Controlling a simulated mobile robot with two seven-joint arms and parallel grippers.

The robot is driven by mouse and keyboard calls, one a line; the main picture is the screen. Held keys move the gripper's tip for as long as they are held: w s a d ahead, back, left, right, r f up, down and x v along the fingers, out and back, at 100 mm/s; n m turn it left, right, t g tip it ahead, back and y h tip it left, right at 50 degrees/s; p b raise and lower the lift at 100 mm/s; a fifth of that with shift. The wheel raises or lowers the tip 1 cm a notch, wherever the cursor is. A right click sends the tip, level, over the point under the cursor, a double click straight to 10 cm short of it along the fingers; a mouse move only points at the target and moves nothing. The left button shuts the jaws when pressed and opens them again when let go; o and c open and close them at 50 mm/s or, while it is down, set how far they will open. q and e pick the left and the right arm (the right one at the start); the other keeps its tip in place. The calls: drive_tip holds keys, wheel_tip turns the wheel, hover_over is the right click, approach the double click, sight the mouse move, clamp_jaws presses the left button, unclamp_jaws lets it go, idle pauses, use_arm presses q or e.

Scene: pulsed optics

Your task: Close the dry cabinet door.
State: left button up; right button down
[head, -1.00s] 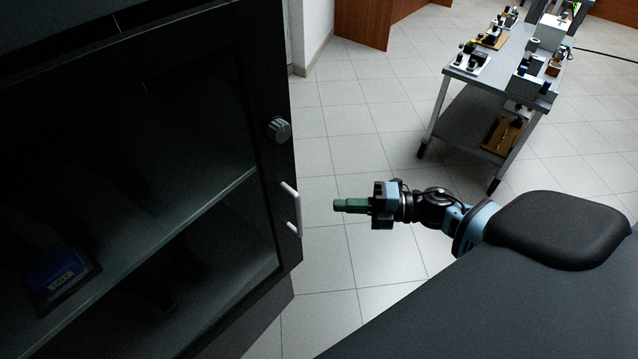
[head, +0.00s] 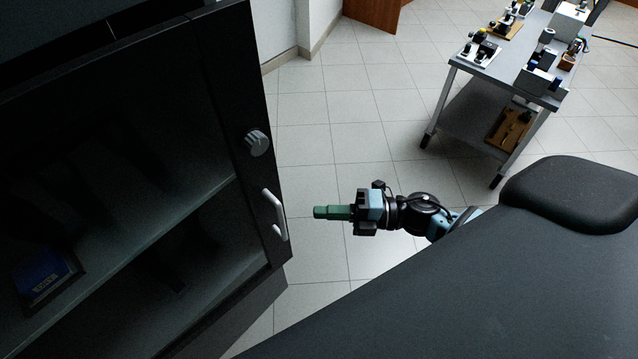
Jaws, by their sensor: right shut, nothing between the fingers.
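The dry cabinet door (head: 234,110) fills the left of the head view. It has a black frame around a dark glass pane, a round grey knob (head: 256,143) and a pale bar handle (head: 274,214) near its right edge. I cannot tell from this angle how far it stands open. My right gripper (head: 318,212) is just right of the handle, with green fingers pointing left at it. The fingers are shut and empty, with a visible gap to the handle in the picture. My left gripper is out of view.
A blue box (head: 44,280) sits behind the glass, low in the cabinet. A grey cart (head: 490,62) loaded with optical parts stands at the back right. Tiled floor (head: 345,115) lies open between cabinet and cart. A wooden piece of furniture (head: 372,10) stands at the back.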

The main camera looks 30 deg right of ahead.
sight(268, 210)
drive_tip(key=p+x, duration=0.1)
drive_tip(key=x, duration=0.6)
drive_tip(key=shift+d, duration=0.1)
drive_tip(key=shift+w+a, duration=0.4)
drive_tip(key=shift+a, duration=0.2)
drive_tip(key=shift+w, duration=0.1)
